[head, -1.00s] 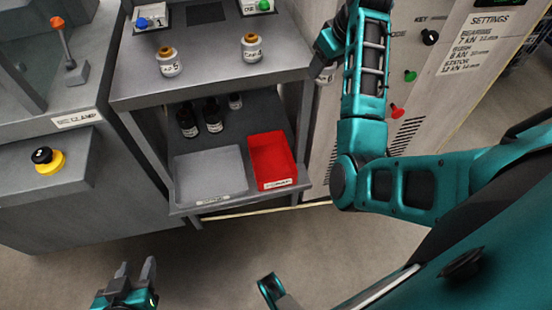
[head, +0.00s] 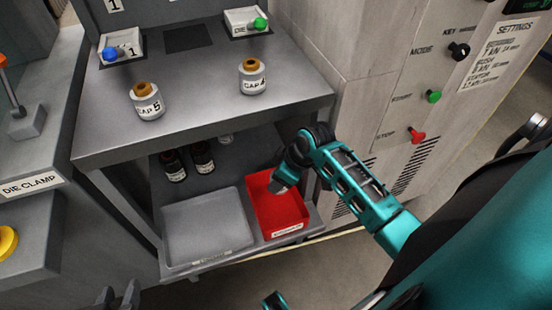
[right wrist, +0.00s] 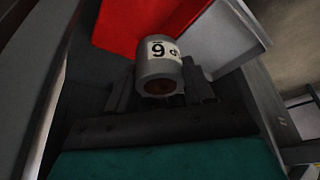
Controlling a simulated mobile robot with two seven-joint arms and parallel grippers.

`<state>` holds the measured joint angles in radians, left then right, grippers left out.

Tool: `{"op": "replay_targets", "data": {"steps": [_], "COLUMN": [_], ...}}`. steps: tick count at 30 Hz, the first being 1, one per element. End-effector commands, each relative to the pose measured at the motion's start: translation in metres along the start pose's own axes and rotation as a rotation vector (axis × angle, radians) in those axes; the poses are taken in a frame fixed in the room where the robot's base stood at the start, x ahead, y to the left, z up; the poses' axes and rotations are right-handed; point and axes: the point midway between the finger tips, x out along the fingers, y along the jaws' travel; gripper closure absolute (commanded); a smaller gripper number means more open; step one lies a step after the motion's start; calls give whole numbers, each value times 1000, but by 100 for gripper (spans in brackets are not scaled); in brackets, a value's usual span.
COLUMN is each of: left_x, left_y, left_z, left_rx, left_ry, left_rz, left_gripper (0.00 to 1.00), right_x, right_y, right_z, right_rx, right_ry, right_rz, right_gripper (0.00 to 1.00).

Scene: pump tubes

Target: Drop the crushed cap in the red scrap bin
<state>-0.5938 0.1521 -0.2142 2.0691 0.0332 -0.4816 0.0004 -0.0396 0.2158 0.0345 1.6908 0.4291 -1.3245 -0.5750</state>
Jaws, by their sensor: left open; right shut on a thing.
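The red scrap bin (head: 292,212) stands on the lower shelf with a label on its front edge. My right gripper (head: 280,184) is over the bin's left part in the head view. In the right wrist view it is shut on a grey cylindrical cap (right wrist: 163,68). The cap has a brown end and an upside-down label that seems to read 6; I cannot make out crush damage. The red bin (right wrist: 130,22) shows behind the cap there. In the head view the cap is hidden. My left gripper (head: 122,296) is open and empty at the bottom edge, partly cut off.
A grey tray (head: 205,228) sits left of the bin. Dark bottles (head: 173,166) stand behind the tray. The upper shelf (head: 200,118) overhangs them and carries two labelled caps, CAP 5 (head: 147,103) and another (head: 252,78). A control panel (head: 405,100) is at the right.

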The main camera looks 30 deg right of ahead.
Motion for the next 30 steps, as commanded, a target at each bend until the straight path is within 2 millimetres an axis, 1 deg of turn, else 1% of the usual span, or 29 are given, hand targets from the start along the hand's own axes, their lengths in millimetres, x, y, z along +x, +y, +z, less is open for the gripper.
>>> {"op": "replay_targets", "data": {"steps": [1,6,9,12,20,27,30], "left_x": [5,16,21,25,29,39,39], "left_y": [1,0,0,0,-1,-1,-1], "left_z": [8,23,32,38,44,58,56], "left_rx": [0,0,0,0,-1,0,0], "left_ry": [3,4,4,2,2,1,2], "left_rz": [2,2,2,2,2,2,2], "left_gripper": [57,57,57,57,57,57,57], "right_x": [19,62,84,100,117,149,150], "right_y": [-1,0,1,0,1,1,1], "right_z": [8,25,34,40,48,60,61], "right_rx": [4,4,3,2,1,2,1], "right_ry": [0,0,1,2,2,2,2], "right_rz": [-3,-1,0,1,2,1,3], "right_gripper": [88,88,88,88,88,88,88]}}
